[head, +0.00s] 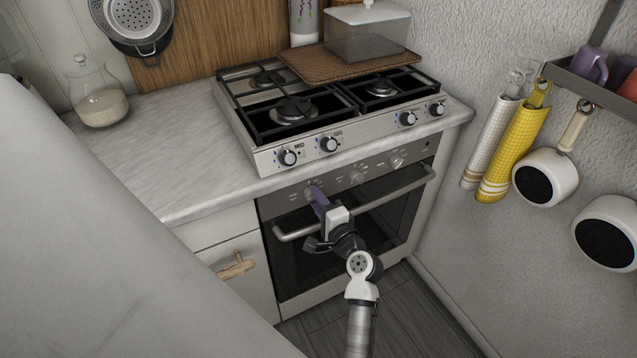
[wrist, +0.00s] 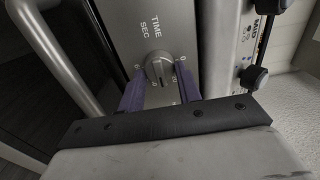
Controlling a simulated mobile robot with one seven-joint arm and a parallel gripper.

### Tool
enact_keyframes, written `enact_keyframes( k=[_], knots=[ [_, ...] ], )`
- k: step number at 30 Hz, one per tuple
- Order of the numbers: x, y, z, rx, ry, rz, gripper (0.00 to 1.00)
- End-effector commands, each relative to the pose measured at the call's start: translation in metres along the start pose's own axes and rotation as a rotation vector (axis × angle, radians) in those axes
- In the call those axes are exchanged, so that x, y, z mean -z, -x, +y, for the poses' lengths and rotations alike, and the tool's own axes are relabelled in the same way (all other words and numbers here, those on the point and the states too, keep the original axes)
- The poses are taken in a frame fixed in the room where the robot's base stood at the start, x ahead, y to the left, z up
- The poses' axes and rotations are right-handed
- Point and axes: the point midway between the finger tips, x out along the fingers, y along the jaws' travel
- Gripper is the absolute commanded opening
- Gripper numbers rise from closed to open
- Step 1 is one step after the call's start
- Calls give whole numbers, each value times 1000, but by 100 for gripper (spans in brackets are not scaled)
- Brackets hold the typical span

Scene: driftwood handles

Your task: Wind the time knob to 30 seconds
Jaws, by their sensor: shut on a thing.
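The time knob (wrist: 158,70) is a round grey metal knob on the oven's front panel, marked "TIME SEC" beside it in the wrist view. My gripper (head: 313,190) reaches up to the leftmost oven knob in the head view, and its purple fingers mostly cover that knob there. In the wrist view the two fingers stand one on each side of the knob, shut on it. Small dial marks show around the knob, but I cannot read its setting.
The oven handle (head: 400,195) runs just below the panel, close to my gripper. Two more oven knobs, the middle one (head: 357,177) and the right one (head: 397,161), sit to the right. The stove's burner knobs (head: 288,157) stick out above the counter edge.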

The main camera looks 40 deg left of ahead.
Motion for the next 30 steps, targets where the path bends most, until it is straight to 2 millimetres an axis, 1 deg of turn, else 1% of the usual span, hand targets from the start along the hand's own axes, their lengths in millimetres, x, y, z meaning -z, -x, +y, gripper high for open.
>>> enact_keyframes(
  k=[1,2,6,14,17,20,23,30],
  knots=[
    [0,0,1,-1,0,1,11],
    [0,0,1,-1,0,1,36],
    [0,0,0,-1,1,1,55],
    [0,0,0,-1,1,0,55],
    [0,5,2,-1,0,1,55],
    [1,18,3,0,0,3,55],
    [1,38,4,-1,0,5,55],
    [1,94,4,-1,0,5,55]
  ],
)
